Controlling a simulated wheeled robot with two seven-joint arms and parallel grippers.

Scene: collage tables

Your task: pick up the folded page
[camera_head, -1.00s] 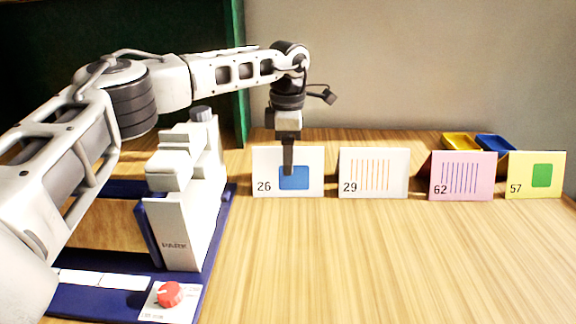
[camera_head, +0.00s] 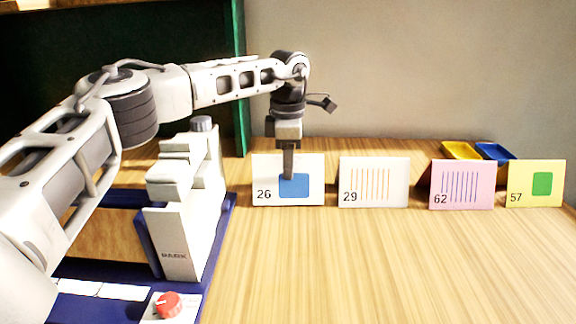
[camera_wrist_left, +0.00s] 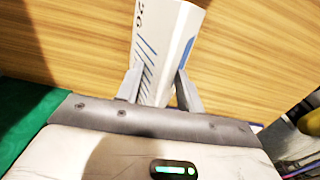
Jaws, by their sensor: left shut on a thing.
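Several folded pages stand in a row on the wooden table. The leftmost is a white folded page marked 26 (camera_head: 310,166) with a blue square on its front. My left gripper (camera_head: 288,177) comes down from above and is shut on this page, with one dark finger in front of its blue square. In the left wrist view the page (camera_wrist_left: 170,40) sits between the two fingers (camera_wrist_left: 158,87), showing its number and blue stripes. I cannot tell whether its lower edge touches the table. My right gripper is not in view.
To the right stand a white page marked 29 (camera_head: 374,182), a pink page marked 62 (camera_head: 444,170) and a yellow page marked 57 (camera_head: 522,172). Yellow (camera_head: 461,150) and blue (camera_head: 495,151) trays lie behind. A white-and-blue machine with a red knob (camera_head: 167,305) stands left. The front right is clear.

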